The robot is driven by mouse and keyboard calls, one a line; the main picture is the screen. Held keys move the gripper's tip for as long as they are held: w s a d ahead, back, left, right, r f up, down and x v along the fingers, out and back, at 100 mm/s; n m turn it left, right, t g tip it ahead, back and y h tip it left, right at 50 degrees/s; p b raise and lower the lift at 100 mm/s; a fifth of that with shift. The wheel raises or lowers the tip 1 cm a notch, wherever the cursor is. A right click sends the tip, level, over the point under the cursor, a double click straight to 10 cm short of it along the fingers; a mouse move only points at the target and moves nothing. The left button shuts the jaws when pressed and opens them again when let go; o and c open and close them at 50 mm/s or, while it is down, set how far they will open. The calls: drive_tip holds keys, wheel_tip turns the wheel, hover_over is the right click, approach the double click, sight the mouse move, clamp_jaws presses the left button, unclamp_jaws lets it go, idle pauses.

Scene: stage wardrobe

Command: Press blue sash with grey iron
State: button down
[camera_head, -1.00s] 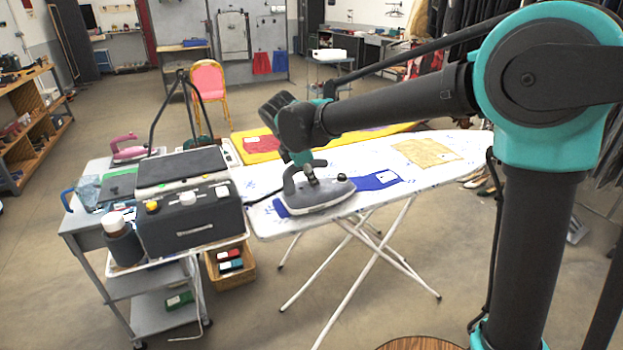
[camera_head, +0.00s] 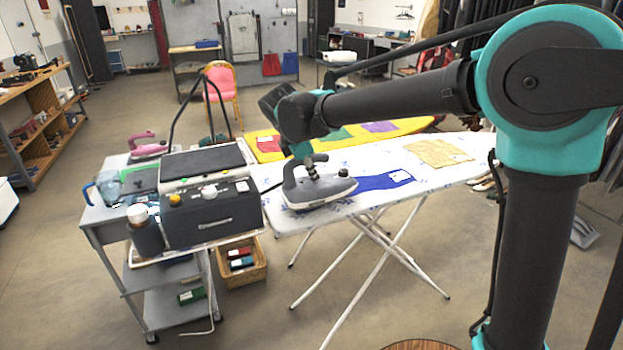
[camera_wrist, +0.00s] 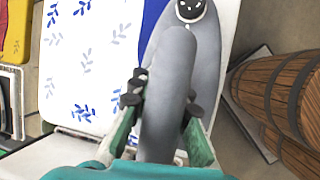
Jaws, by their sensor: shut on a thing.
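The grey iron (camera_head: 325,190) sits low over the near left end of the white ironing board (camera_head: 450,178), its sole about level with the board. The blue sash (camera_head: 385,181) lies on the board and runs out from the iron's tip to the right; the part under the iron is hidden. My gripper (camera_head: 306,165) is shut on the iron's handle. In the wrist view my gripper's fingers (camera_wrist: 163,98) are on both sides of the grey handle (camera_wrist: 168,75), and a strip of blue sash (camera_wrist: 152,17) shows beside the iron.
A cart with a dark steam station (camera_head: 210,210) stands close to the board's left end, with a pink iron (camera_head: 147,147) on it. A yellow board (camera_head: 400,127) with coloured cloths lies behind. A tan cloth (camera_head: 438,153) lies farther right. Barrels (camera_wrist: 285,100) stand beside the board.

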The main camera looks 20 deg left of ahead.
drive_tip(key=shift+r, duration=2.85)
